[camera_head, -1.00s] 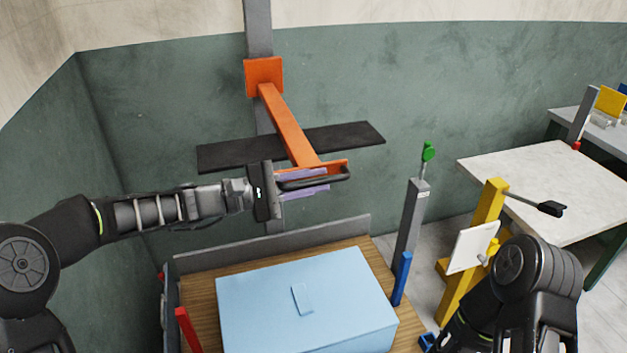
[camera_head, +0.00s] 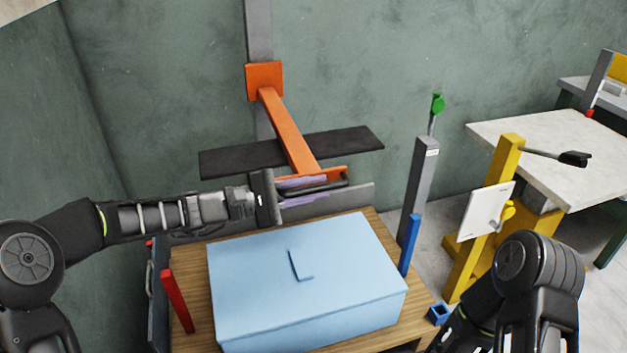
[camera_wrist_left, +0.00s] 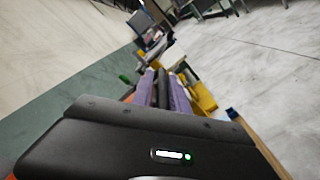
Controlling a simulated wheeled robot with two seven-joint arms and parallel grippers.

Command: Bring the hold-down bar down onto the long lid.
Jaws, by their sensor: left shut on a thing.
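The hold-down bar (camera_head: 230,162) is a long black bar crossing under an orange arm (camera_head: 287,130), which comes forward from an orange block on a grey post. A black handle (camera_head: 345,180) is at the arm's front end. My left gripper (camera_head: 318,190), with purple fingers, is shut on this handle; the fingers also show in the left wrist view (camera_wrist_left: 163,90). The long lid (camera_head: 340,255) is light blue with a small raised tab and tops a box on a wooden table. The bar appears above and behind the lid, apart from it. My right gripper is out of view.
A red post (camera_head: 177,300) stands left of the box, and a grey post (camera_head: 419,190) with a blue piece stands right. A yellow stand (camera_head: 497,210) with a white plate is further right. My right arm is at the lower right.

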